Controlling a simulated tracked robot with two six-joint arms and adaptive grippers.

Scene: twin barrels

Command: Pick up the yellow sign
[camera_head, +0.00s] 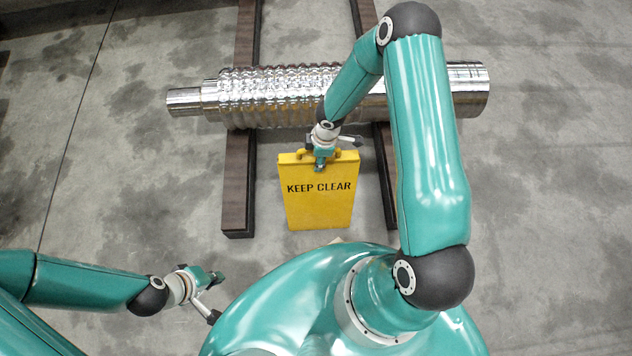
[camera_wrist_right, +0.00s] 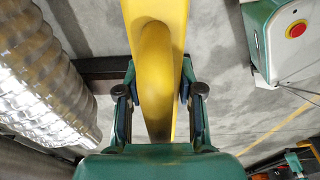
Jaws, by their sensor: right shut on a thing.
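The yellow sign (camera_head: 318,208), lettered KEEP CLEAR, is in the middle of the head view, in front of the ribbed metal cylinder. My right gripper (camera_head: 320,163) is at the sign's top edge and is shut on its yellow handle. In the right wrist view the rounded handle (camera_wrist_right: 155,65) of the sign runs between the two fingers of this gripper (camera_wrist_right: 159,90). The head view does not show clearly whether the sign's lower edge touches the floor. My left gripper (camera_head: 217,297) is at the lower left, apart from the sign, with its fingers spread and empty.
The shiny ribbed cylinder (camera_head: 285,95) lies across two dark beams (camera_head: 238,190) behind the sign. Bare concrete floor (camera_head: 130,190) is clear to the left. In the right wrist view a machine with a red button (camera_wrist_right: 296,30) stands at the upper right.

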